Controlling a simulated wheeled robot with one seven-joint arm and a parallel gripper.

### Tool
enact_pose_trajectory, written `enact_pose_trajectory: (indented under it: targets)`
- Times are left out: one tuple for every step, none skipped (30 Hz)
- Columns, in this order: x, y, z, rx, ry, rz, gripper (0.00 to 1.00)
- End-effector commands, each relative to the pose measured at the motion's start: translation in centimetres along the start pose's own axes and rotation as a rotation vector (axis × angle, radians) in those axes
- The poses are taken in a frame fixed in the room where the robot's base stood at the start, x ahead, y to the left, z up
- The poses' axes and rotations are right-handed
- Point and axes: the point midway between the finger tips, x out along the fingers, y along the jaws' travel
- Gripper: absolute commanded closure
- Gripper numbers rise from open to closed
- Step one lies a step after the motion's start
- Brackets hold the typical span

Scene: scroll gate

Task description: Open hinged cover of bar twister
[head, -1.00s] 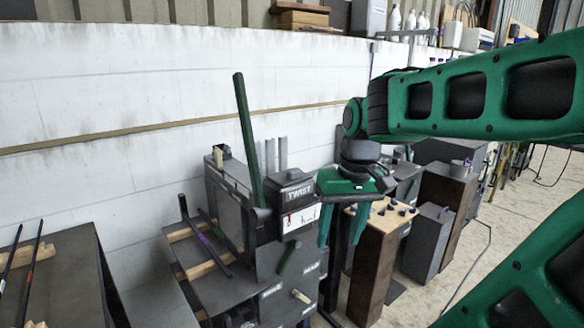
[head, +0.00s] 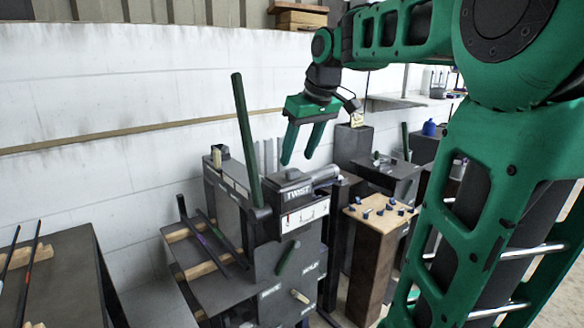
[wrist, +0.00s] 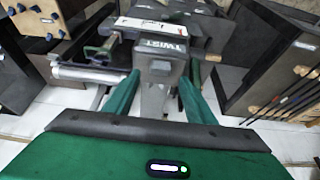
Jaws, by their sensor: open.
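The bar twister (head: 285,255) is a dark grey machine at the centre of the head view. A block marked TWIST (head: 297,191) sits on its top above a white scale plate (head: 304,217); I take this block to be the hinged cover, and it looks closed. My gripper (head: 297,161) is open and empty, pointing down just above the block, apart from it as far as I can tell. In the wrist view the TWIST block (wrist: 163,47) appears upside down between the two green fingers of my gripper (wrist: 164,70).
A long green lever (head: 245,140) stands upright left of the block. A grey cylinder (head: 325,173) lies to its right. A wooden-topped stand (head: 375,240) with blue-knobbed pieces is on the right. Dark rods (head: 208,235) lie on a side bench. A white wall is behind.

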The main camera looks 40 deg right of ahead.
Motion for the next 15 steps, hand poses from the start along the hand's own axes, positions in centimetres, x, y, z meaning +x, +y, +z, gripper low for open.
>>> enact_pose_trajectory:
  targets:
    - [0.9, 0.0, 0.1, 0.000, -0.002, -0.002, 0.50]
    - [1.4, 0.0, 0.1, 0.000, -0.002, -0.001, 0.50]
    - [2.0, 0.0, 0.1, 0.001, -0.002, -0.001, 0.50]
    - [2.4, 0.0, 0.1, 0.000, -0.002, -0.001, 0.50]
    - [2.8, 0.0, 0.1, 0.001, -0.002, -0.001, 0.50]
    - [3.3, 0.0, 0.0, 0.001, -0.001, -0.001, 0.50]
    - [3.6, 0.0, 0.0, 0.001, -0.002, -0.001, 0.50]
    - [3.9, 0.0, 0.1, 0.001, -0.002, 0.000, 0.50]
    - [4.2, 0.0, 0.0, 0.000, -0.001, 0.000, 0.50]
    - [4.4, 0.0, 0.0, 0.000, 0.000, 0.000, 0.50]
    - [4.5, 0.0, 0.0, -0.001, 0.000, 0.000, 0.50]
    - [4.6, 0.0, 0.0, -0.001, 0.000, 0.000, 0.50]
    - [4.7, 0.0, 0.0, -0.001, 0.000, 0.000, 0.50]
    - [4.8, 0.0, 0.0, -0.001, 0.000, 0.000, 0.50]
    - [4.8, 0.0, 0.0, -0.001, 0.001, 0.000, 0.50]
